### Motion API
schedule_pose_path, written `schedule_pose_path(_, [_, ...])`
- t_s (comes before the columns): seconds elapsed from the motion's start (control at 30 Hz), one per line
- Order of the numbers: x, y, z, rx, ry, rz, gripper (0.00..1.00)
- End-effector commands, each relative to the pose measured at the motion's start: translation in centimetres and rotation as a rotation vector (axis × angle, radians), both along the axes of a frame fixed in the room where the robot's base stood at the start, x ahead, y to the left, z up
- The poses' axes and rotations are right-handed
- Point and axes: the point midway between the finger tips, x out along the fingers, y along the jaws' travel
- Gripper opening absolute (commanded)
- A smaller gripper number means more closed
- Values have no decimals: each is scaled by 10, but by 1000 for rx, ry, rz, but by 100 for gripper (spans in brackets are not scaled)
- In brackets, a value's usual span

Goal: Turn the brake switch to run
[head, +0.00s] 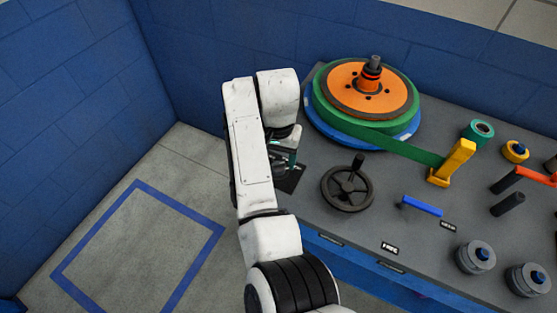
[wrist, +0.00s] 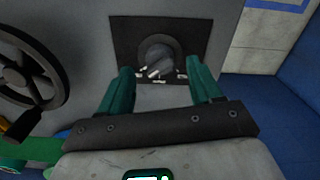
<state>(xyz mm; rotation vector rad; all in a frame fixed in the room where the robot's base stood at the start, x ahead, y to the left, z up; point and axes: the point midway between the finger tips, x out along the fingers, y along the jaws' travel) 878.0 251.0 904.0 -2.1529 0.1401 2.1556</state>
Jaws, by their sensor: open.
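The brake switch (wrist: 157,55) is a dark round rotary knob with a lighter pointer bar, on a black square plate (wrist: 122,36) with small pale marks along its edge. The marks are too small to read. In the wrist view my gripper (wrist: 163,78) is open, with one green finger on each side of the knob, a little short of it and apart from it. In the head view my gripper (head: 286,160) is over the black plate (head: 292,182) at the table's left edge. My arm hides most of the switch there.
A black handwheel (head: 347,187) stands right of the plate and shows at left in the wrist view (wrist: 30,72). Behind it is an orange and green reel (head: 366,92). A blue handle (head: 422,206), a yellow bracket (head: 455,160) and several knobs stand farther right. Blue walls (head: 235,45) enclose the back.

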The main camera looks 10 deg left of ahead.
Motion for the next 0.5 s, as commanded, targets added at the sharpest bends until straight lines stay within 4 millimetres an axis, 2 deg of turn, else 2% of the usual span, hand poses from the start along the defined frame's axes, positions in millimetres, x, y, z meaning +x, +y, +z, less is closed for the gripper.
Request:
schedule_pose_path(0.2, [0,0,-22,-1,0,1,64])
schedule_pose_path(0.5, [0,0,-26,0,-1,0,64])
